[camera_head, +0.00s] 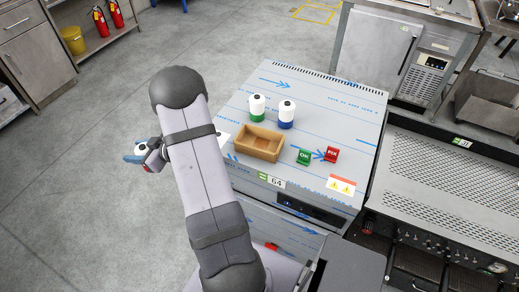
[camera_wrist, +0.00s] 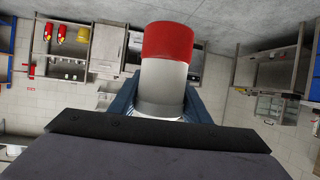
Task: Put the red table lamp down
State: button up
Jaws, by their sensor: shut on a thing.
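The red table lamp (camera_wrist: 165,75) is a white cylinder with a red end, seen large in the wrist view. My gripper (camera_wrist: 160,104) is shut on its white part, with a blue finger on each side. In the head view the lamp (camera_head: 141,148) shows small at the left of my arm, its white part up and a bit of red below. There my gripper (camera_head: 136,158) holds it out over the floor, left of the film-covered steel worktop (camera_head: 300,110) and apart from it. My arm hides part of the worktop's left edge.
On the worktop stand a green-based lamp (camera_head: 257,107), a blue-based lamp (camera_head: 286,114), an empty-looking wooden tray (camera_head: 258,143), a green OK sign (camera_head: 304,157), a red FIX sign (camera_head: 331,154) and a warning card (camera_head: 341,184). The worktop's back and right are clear.

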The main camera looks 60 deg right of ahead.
jog(key=s+a+f+n+g+y+b, duration=0.1)
jog(key=s+a+f+n+g+y, duration=0.2)
jog(key=s+a, duration=0.5)
jog(key=s+a+f+n+g+y+b, duration=0.25)
jog(key=a+n+y, duration=0.3)
jog(key=a, duration=0.65)
jog(key=w+d+r+m+t+h+p, duration=0.1)
jog(key=w+d+r+m+t+h, duration=0.2)
jog(key=d, duration=0.5)
jog(key=w+d+r+m+t+h, duration=0.2)
jog(key=w+d+m+h, duration=0.25)
jog(key=d, duration=0.45)
jog(key=s+d+r+m+h, duration=0.1)
jog(key=d+r+m+h, duration=0.25)
jog(key=d, duration=0.35)
jog(key=s+d+r+m+h, duration=0.1)
jog(key=d+r+m+h, duration=0.25)
jog(key=d, duration=0.45)
jog(key=s+d+r+m+g+h, duration=0.3)
jog(key=s+d+m+g+h, duration=0.2)
jog(key=s+d, duration=0.3)
jog(key=s+d+r+m+g+h, duration=0.4)
jog(key=s+d+m+g, duration=0.15)
jog(key=s, duration=0.35)
jog(key=m+g, duration=0.4)
send_over(256, 137)
jog(key=shift+f+b, duration=0.3)
jog(key=shift+f, duration=5)
